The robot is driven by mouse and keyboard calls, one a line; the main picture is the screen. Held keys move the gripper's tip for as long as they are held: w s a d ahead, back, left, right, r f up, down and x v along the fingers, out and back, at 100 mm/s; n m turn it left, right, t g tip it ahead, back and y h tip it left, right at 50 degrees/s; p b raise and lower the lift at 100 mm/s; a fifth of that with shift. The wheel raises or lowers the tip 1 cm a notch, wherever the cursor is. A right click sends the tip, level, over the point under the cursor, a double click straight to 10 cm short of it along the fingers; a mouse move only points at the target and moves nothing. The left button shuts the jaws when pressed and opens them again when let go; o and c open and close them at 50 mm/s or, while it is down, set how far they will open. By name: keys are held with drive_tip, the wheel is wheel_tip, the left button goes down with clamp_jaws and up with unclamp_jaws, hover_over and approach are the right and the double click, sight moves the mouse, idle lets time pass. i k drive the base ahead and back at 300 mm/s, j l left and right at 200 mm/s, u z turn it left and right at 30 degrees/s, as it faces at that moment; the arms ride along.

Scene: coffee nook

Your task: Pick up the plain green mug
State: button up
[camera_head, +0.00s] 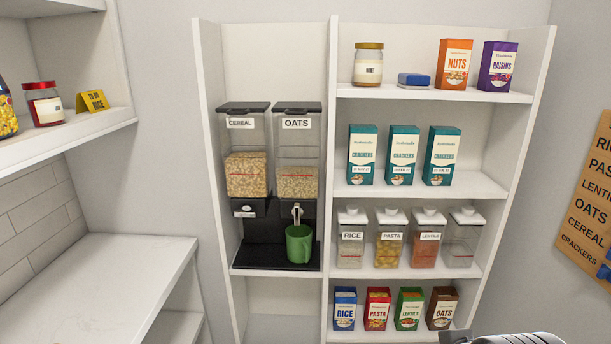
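A plain green mug (299,243) stands upright on the black base (262,253) of the cereal dispenser, under the spout of the oats container (297,150). Its handle is not clearly visible from here. A small grey part of my arm shows at the bottom right edge, well to the right of and below the mug. My gripper's fingers are not in view.
The dispenser stands in a white shelf unit (331,218); an upright panel borders the mug's right. Jars (350,240) and boxes (377,309) fill the right shelves. A bare white counter (110,285) lies at left.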

sight(301, 247)
drive_tip(key=i+j+u, duration=0.25)
drive_tip(key=j, duration=0.3)
drive_tip(key=i+j+u, duration=0.2)
drive_tip(key=i+j, duration=0.2)
